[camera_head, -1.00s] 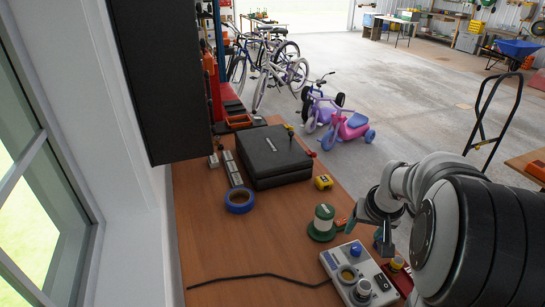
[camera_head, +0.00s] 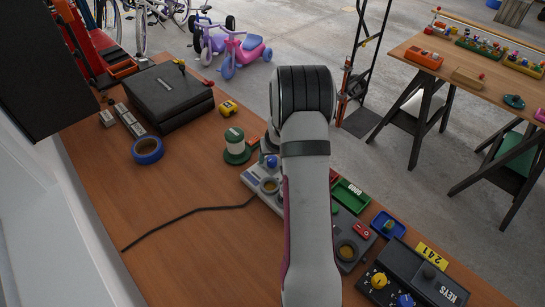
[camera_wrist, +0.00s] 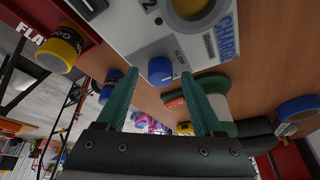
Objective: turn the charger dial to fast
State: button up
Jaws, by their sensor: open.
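The charger (camera_wrist: 140,38) is a light grey box with a blue round dial (camera_wrist: 160,70) near its edge. Small lettering beside the dial seems to read SLOW; the dial's exact setting is too small to tell. In the head view the charger (camera_head: 250,178) sits on the wooden bench, partly hidden by my arm, with its blue dial (camera_head: 272,161) showing. In the wrist view my gripper (camera_wrist: 159,76) is open, its two green fingers on either side of the dial. I cannot tell whether they reach around it or touch it. The head view mostly hides my gripper.
A green-and-white spool (camera_head: 236,146) stands close behind the charger. A black cable (camera_head: 190,212) runs left over the bench. Blue tape (camera_head: 147,150), a black case (camera_head: 160,95), a green tray (camera_head: 350,196) and a dark key box (camera_head: 415,275) are around. The bench's left front is clear.

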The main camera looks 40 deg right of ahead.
jog(key=shift+c, duration=0.3)
grip_shut()
jog(key=shift+m, duration=0.3)
jog(key=m, duration=0.2)
jog(key=m+g+h, duration=0.1)
jog(key=m, duration=0.1)
jog(key=shift+w+a+h, duration=0.15)
jog(key=shift+h, duration=0.15)
jog(key=m+g, duration=0.1)
jog(key=m, duration=0.4)
jog(key=shift+w+g+h, duration=0.1)
jog(key=shift+g+h, duration=0.2)
jog(key=shift+g, duration=0.1)
jog(key=m+g, duration=0.1)
jog(key=m, duration=0.3)
jog(key=shift+w+g, duration=0.1)
jog(key=shift+g, duration=0.3)
jog(key=shift+w+f+m+g, duration=0.1)
jog(key=shift+m+g, duration=0.7)
jog(key=shift+m, duration=1.3)
